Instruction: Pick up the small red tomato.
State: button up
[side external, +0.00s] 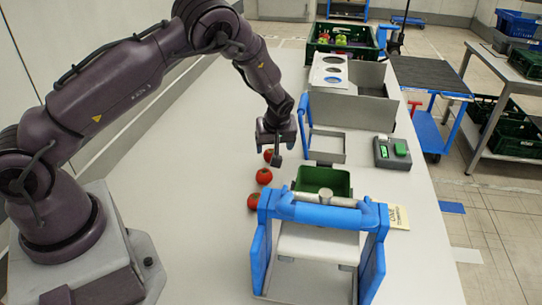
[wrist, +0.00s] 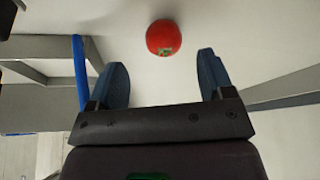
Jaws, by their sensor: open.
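Three red tomatoes lie in a loose row on the white table in the side view: a far one (side external: 268,155), a middle one (side external: 264,176) and a near one (side external: 254,202). They look similar in size, so I cannot tell which is the small one. My gripper (side external: 280,154) is low over the table beside the far tomato and partly covers it. In the wrist view, one red tomato (wrist: 164,37) with a green patch lies beyond the fingertips, roughly centred between them. My gripper (wrist: 162,72) is open, with nothing between its blue fingers.
A blue-framed stand (side external: 320,215) and a green bin (side external: 324,178) stand right of the tomatoes. Beyond are a grey tray frame (side external: 326,160), a scale (side external: 392,165) and a grey box (side external: 372,110). The table left of the tomatoes is clear.

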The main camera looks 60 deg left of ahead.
aim_at(271, 152)
jog(key=x, duration=0.5)
jog(key=shift+s+a, duration=0.1)
jog(key=shift+s, duration=0.1)
jog(key=shift+c, duration=0.4)
jog(key=c, duration=0.9)
